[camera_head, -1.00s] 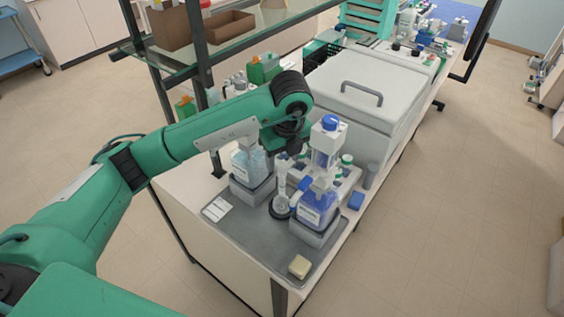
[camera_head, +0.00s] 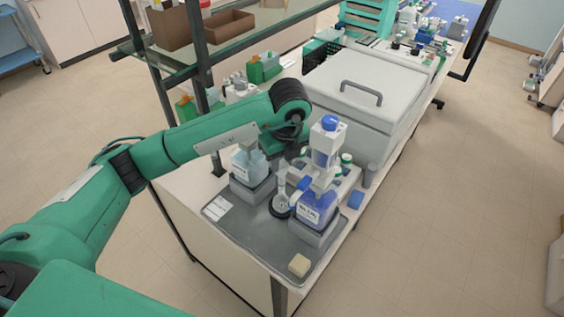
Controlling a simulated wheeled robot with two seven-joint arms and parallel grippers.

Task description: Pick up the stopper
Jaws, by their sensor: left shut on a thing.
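My left arm comes in from the left and bends down at the wrist over the bench. My left gripper (camera_head: 294,152) is small and dark, above the grey tray (camera_head: 268,245) and between the two staining bottles. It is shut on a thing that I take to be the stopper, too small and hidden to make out. A small glass flask (camera_head: 283,193) stands below it in a dark round base. The pale blue bottle (camera_head: 247,164) is left of the gripper. The dark blue bottle (camera_head: 313,212) is to its lower right. My right gripper is out of view.
A white unit with a blue cap (camera_head: 327,141) stands tall just right of the gripper. A big white lidded box (camera_head: 362,105) is behind it. A cream block (camera_head: 299,265) lies at the tray's front. A shelf frame (camera_head: 198,50) rises at the back left.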

